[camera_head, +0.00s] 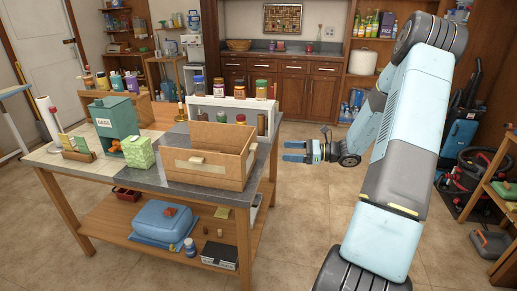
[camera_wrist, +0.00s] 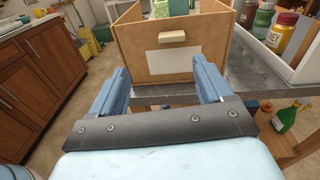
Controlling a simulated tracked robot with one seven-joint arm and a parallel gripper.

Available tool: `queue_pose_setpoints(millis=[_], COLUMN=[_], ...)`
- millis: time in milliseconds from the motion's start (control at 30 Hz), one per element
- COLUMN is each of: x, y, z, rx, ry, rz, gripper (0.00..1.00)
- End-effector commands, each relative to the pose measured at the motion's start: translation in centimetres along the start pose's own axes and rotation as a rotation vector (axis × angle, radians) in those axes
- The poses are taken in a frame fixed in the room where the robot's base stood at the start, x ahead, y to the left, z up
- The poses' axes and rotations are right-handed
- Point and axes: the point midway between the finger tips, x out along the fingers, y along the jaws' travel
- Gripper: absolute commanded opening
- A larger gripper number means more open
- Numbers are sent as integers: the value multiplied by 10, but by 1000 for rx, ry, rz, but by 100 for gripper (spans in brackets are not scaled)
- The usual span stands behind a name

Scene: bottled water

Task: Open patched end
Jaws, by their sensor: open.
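An open-topped wooden box (camera_head: 232,137) stands on the grey end of the worktable (camera_head: 180,137).
A white rack with jars (camera_head: 232,103) stands just behind the box. A green patterned carton (camera_head: 138,152) and a teal box (camera_head: 115,117) stand to its left. A lower shelf (camera_head: 150,215) holds a blue container (camera_head: 163,221).

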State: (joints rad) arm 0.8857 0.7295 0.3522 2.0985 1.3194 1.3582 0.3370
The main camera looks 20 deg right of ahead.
Motion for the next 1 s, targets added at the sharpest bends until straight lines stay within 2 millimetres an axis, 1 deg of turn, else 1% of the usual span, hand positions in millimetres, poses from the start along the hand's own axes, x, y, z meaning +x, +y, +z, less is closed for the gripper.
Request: queue_pose_setpoints(millis=[33,100,200,267,367,467,800,1000], x=[-4,-8,-10,-8,1,15,74,105], y=[-5,-9,-13,-14,-14,-14,-18,-20], z=[-5,-9,-12,-12,-12,-11,-7,-6], rx=[20,38,50,53,52,52,51,50], ry=[-21,-40,-54,-57,-57,-56,-55,-55], rz=[-23,-44,-60,-62,-60,-60,-59,-59], gripper=[79,79,79,79,79,79,79,79])
